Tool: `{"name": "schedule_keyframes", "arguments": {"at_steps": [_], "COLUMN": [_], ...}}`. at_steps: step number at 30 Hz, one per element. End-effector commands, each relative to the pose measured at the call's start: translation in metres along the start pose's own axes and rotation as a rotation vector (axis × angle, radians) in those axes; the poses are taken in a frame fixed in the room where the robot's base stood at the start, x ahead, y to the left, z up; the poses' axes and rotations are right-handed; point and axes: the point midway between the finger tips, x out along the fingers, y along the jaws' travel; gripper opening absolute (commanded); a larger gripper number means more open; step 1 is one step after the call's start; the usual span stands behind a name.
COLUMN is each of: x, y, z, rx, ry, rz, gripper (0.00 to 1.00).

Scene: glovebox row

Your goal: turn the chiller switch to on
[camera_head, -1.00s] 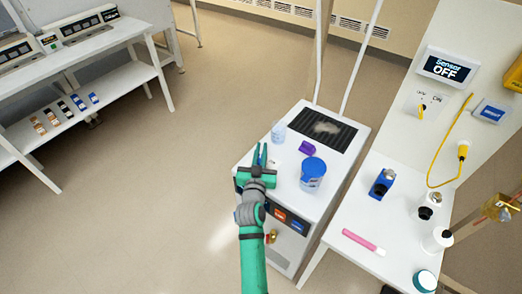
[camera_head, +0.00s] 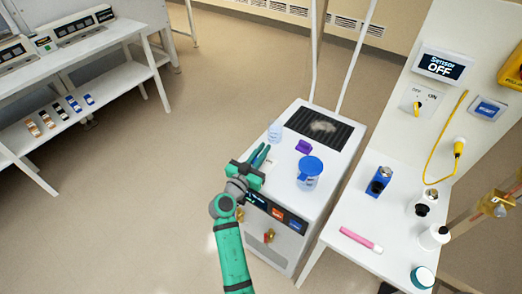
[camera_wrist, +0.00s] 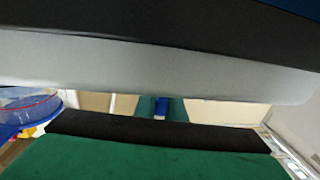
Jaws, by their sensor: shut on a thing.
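The chiller looks to be the white cabinet (camera_head: 313,207) with a black top grille (camera_head: 325,127) and a dark front strip. My gripper (camera_head: 259,153) is over the cabinet's left top edge, well away from that plate. In the wrist view its green fingers close on a small blue thing (camera_wrist: 161,107), mostly hidden and not identifiable.
A blue-lidded container (camera_head: 309,172), a purple piece (camera_head: 303,146) and a clear beaker (camera_head: 275,131) stand on the cabinet. The display (camera_head: 441,66) reads "Sensor OFF". A yellow cable (camera_head: 431,160), bottles and a pink marker (camera_head: 361,240) occupy the right bench. The left floor is open.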

Motion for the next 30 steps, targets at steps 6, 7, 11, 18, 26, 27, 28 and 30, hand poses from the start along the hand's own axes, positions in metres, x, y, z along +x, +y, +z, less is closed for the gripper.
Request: {"name": "schedule_keyframes", "arguments": {"at_steps": [6, 7, 11, 18, 26, 27, 28, 30], "x": [-0.0003, -0.0003, -0.0004, -0.0005, -0.0005, -0.0004, -0.0004, -0.0003], "y": [0.0028, 0.0033, 0.0043, 0.0052, 0.0051, 0.0051, 0.0050, 0.0049], "z": [0.0000, 0.0002, 0.0010, 0.0015, 0.0017, 0.0015, 0.0014, 0.0011], "rx": [0.000, 0.000, -0.001, -0.001, -0.001, -0.001, -0.001, -0.001], "ry": [0.000, 0.000, -0.002, -0.003, -0.003, -0.003, -0.003, -0.002], "rz": [0.077, 0.085, 0.103, 0.110, 0.109, 0.109, 0.109, 0.109], "gripper": [0.00, 0.00, 0.00, 0.00, 0.28, 0.28, 0.28, 0.28]}}
